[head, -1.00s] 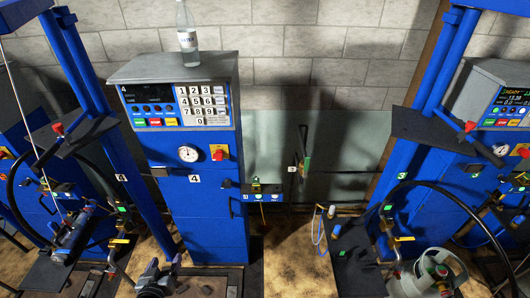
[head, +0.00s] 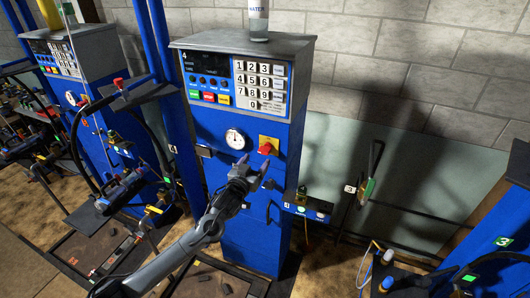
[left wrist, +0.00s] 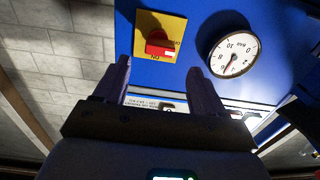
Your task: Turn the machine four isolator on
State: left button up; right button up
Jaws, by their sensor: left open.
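The machine four cabinet (head: 220,175) is blue with a grey top and the number 4 on its upper panel. Its isolator is a red rotary knob (head: 265,151) on a yellow plate, right of a round white gauge (head: 235,138). My left gripper (head: 254,163) is raised in front of the cabinet, just below and left of the knob. In the left wrist view the red knob (left wrist: 158,43) sits beyond the two spread fingertips (left wrist: 158,75), with nothing between them. The gauge (left wrist: 233,55) is to its right. The right gripper is not in view.
A keypad (head: 260,85) and coloured buttons are above the gauge. A bottle (head: 258,20) stands on the cabinet top. A small shelf (head: 307,207) juts out at the right. A second blue machine (head: 85,65) stands at the left.

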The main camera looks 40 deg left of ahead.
aim_at(263, 152)
pick_arm(q)
jog(key=shift+x, duration=3.95)
jog(key=c, duration=1)
